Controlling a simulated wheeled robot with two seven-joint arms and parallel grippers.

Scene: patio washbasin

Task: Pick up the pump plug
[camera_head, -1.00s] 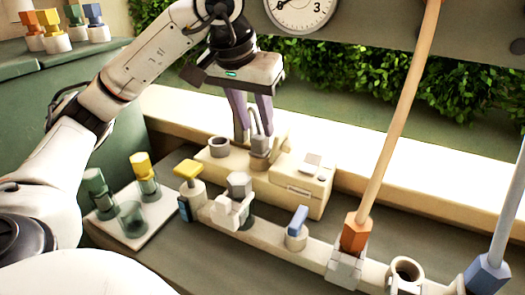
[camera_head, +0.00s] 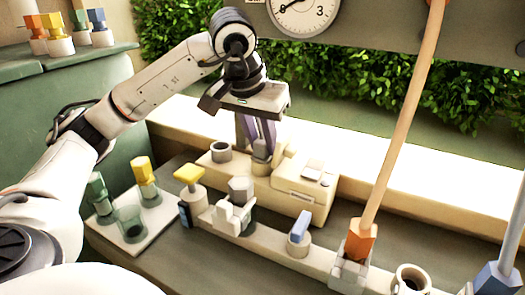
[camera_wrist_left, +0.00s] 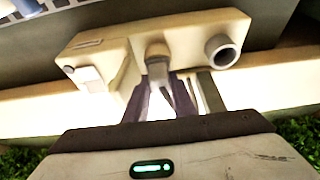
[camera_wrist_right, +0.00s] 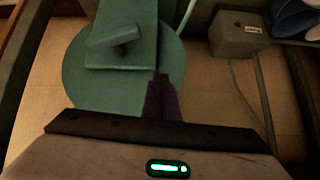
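The pump plug is a small grey piece (camera_head: 261,151) standing in the beige pump unit (camera_head: 303,205), between a round grey socket and a box part. It also shows in the left wrist view (camera_wrist_left: 157,53). My left gripper (camera_head: 260,142) points down over it, its two purple-grey fingers on either side of the plug in the left wrist view (camera_wrist_left: 158,86). I cannot tell whether the fingers touch it. My right gripper (camera_wrist_right: 161,80) has its fingers together, holds nothing visible, and is over a green round base away from the bench.
A grey ring socket (camera_head: 220,152) is beside the plug. An orange-ended pole (camera_head: 385,160) rises at right. A white tray (camera_head: 156,222) holds green and yellow pieces.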

